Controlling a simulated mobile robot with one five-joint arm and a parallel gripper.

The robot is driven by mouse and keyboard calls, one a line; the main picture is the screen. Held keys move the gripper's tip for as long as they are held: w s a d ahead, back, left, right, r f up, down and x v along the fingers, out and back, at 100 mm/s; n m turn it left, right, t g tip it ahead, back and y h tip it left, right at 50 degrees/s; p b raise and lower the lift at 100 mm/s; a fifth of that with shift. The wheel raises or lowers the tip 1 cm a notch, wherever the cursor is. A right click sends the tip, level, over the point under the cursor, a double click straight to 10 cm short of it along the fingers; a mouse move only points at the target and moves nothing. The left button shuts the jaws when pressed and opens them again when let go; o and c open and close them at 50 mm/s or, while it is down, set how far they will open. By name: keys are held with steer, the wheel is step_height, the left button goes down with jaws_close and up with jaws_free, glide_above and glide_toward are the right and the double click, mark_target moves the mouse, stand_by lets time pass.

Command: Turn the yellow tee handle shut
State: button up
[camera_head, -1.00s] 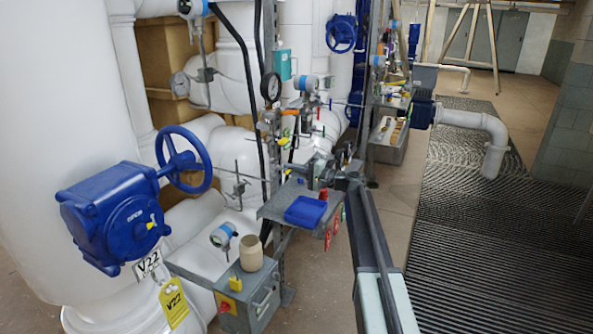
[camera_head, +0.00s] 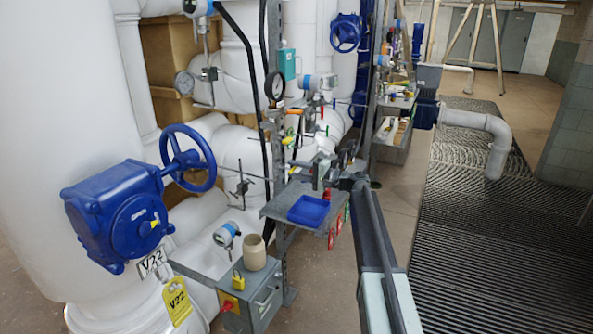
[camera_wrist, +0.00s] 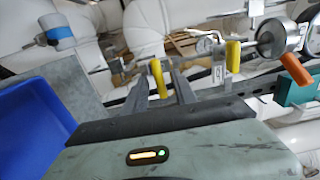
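In the wrist view a yellow handle (camera_wrist: 158,78) stands upright between the tips of my gripper (camera_wrist: 158,92). The fingers are apart, with a gap visible on each side of the handle. A second yellow handle (camera_wrist: 233,56) stands to the right, outside the fingers. I cannot tell which one is the tee handle. In the head view my gripper (camera_head: 318,170) is at the small piping above the grey shelf, close to a small yellow handle (camera_head: 288,140). Contact is too small to see there.
A blue tray (camera_head: 308,211) sits on the grey shelf just below my gripper. An orange handle (camera_wrist: 295,70) and a round gauge (camera_wrist: 278,38) are at the right in the wrist view. A blue handwheel (camera_head: 188,158) is at the left.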

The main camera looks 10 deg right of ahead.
steer(key=v, duration=0.7)
steer(key=s+a+f+n+g+h, duration=0.35)
steer(key=s+a+f, duration=0.25)
steer(key=s+f, duration=0.4)
steer(key=s+a+f+n+g+h, duration=0.2)
steer(key=s+a+f+g+h, duration=0.3)
steer(key=s+f, duration=0.55)
steer(key=s+d+f+n+g+h, duration=0.1)
steer(key=s+d+f+h, duration=0.15)
steer(key=s, duration=0.55)
steer(key=s+d+f+n+g+h, duration=0.1)
steer(key=s+d+h, duration=0.15)
steer(key=s, duration=0.55)
step_height(320, 180, up, 16)
steer(key=h+p, duration=0.1)
steer(key=p, duration=1.5)
steer(key=shift+r, duration=0.15)
